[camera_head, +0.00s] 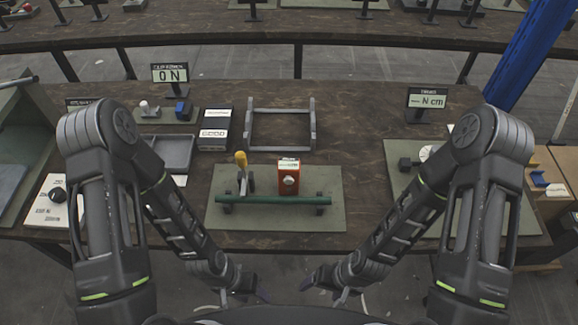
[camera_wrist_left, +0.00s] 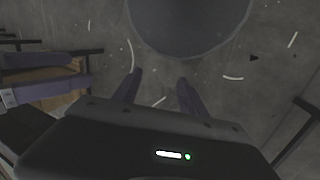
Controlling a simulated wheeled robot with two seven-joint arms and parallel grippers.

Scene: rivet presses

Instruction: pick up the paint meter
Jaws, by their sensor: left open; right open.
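A small orange-red box with a white face and a dark round spot (camera_head: 289,177), which looks like the paint meter, stands upright on a grey-green mat (camera_head: 230,217) at the middle of the table. A green bar (camera_head: 275,200) lies in front of it on supports. My left gripper (camera_head: 250,290) is low in front of the table, apart from the box; its two spread, empty fingers show in the left wrist view (camera_wrist_left: 158,92) above the floor. My right gripper (camera_head: 325,290) is also low in front of the table, apart from the box; its fingertips are small here.
A yellow-handled tool (camera_head: 242,172) stands left of the box. Behind are a grey metal frame (camera_head: 281,127) and a dark box with white labels (camera_head: 214,129). A grey tray (camera_head: 173,152) is at left. Small display signs (camera_head: 170,74) stand behind. Bare tabletop lies right of the frame.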

